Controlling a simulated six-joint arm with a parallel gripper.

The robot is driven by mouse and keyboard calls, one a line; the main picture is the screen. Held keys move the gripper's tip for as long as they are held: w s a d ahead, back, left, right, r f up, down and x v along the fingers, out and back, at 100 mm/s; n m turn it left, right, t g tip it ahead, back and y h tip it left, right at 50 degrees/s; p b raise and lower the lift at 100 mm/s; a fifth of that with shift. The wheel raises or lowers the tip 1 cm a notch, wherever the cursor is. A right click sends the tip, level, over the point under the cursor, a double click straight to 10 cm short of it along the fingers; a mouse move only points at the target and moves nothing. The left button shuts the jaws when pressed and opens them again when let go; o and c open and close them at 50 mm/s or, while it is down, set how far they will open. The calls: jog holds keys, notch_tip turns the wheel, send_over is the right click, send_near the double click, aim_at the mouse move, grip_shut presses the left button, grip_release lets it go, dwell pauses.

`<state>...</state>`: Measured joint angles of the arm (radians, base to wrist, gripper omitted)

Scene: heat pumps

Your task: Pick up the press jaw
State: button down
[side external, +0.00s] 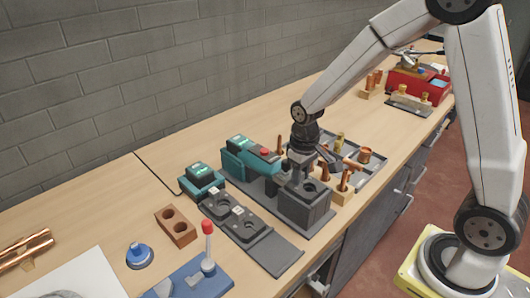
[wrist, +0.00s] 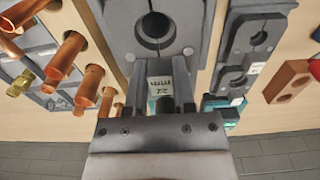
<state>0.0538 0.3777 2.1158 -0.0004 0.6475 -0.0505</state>
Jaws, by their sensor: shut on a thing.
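The press jaw (wrist: 160,84) shows in the wrist view by a light tab with dark marks that look like a size in mm. My gripper (wrist: 167,98) is shut on this tab, one finger on each side. It also shows in the side view (side external: 297,176), pointing down at the dark grey block (side external: 305,209). A round opening with a slit (wrist: 153,27) lies just beyond the fingers in the wrist view. The jaw's body is at the block's top; I cannot tell whether it is seated or lifted. My fingers partly hide it in the side view.
A teal press tool (side external: 243,160) lies close behind my gripper. A grey tray with more jaws (side external: 277,250) is at front left, beside a teal charger (side external: 201,178). Copper fittings (wrist: 68,52) stand close on the other side. A brick-coloured block (side external: 175,226) is further left.

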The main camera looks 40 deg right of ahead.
jog(key=shift+r, duration=0.15)
jog(key=shift+r, duration=4.85)
jog(key=s+a+r, duration=0.2)
jog(key=s+a, duration=0.1)
jog(key=a, duration=1.1)
jog(key=shift+s+a, duration=0.15)
jog(key=shift+a, duration=0.15)
jog(key=shift+f, duration=0.1)
jog(key=shift+f, duration=0.9)
jog(key=shift+f, duration=0.15)
